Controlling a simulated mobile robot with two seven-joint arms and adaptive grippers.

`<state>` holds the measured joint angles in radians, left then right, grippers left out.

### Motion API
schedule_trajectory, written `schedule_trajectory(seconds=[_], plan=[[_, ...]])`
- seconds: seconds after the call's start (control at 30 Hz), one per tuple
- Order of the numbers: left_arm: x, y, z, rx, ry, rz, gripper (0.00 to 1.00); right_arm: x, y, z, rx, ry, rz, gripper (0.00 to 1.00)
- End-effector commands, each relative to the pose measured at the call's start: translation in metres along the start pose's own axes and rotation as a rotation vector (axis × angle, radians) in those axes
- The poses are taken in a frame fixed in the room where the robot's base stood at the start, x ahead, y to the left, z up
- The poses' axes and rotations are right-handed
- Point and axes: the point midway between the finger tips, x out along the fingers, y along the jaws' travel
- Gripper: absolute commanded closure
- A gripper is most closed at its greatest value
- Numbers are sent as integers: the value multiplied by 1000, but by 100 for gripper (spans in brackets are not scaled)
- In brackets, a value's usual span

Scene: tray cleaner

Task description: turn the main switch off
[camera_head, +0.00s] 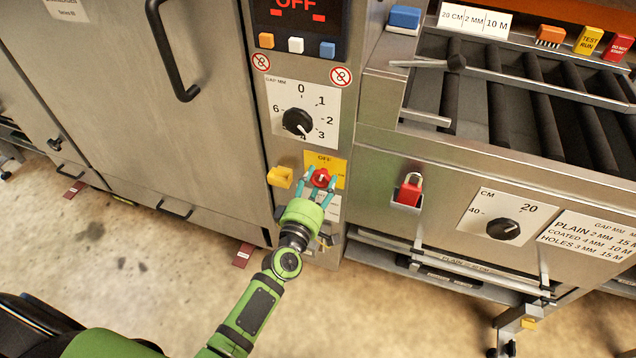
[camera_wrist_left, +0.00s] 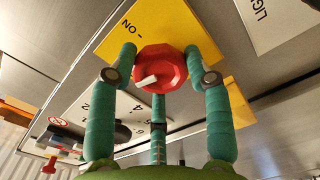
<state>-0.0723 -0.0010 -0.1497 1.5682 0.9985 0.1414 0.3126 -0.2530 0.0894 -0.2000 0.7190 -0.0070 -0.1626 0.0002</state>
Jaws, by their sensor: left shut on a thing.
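The red main switch knob (camera_head: 320,178) sits on a yellow plate (camera_head: 338,165) marked OFF above the knob, low on the narrow steel panel. My left gripper (camera_head: 319,180) has its teal fingers around the knob and is shut on it. In the left wrist view the knob (camera_wrist_left: 163,68) is between the fingers, and its white pointer points left and slightly down. The word ON stands on the yellow plate (camera_wrist_left: 128,40) to the upper left there; the OFF mark is hidden. The display (camera_head: 298,15) above reads OFF in red. My right gripper is not in view.
A yellow part (camera_head: 280,177) protrudes just left of the switch. Above is the black gap dial (camera_head: 298,122), with several coloured buttons higher up. A red padlock (camera_head: 408,191) hangs to the right, beside a roller conveyor (camera_head: 500,95).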

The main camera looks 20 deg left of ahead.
Motion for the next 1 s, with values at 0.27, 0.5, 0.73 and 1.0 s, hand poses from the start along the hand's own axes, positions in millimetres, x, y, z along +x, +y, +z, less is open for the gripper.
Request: schedule_trajectory(seconds=[0.27,0.5,0.73,1.0], plan=[[-2,-3,7,-175,-16,-10,83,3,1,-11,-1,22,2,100],[-2,-2,8,-251,-17,-10,83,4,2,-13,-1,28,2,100],[-2,-2,8,-273,-17,-9,83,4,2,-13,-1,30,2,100],[-1,-1,7,-274,-16,-8,83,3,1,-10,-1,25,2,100]])
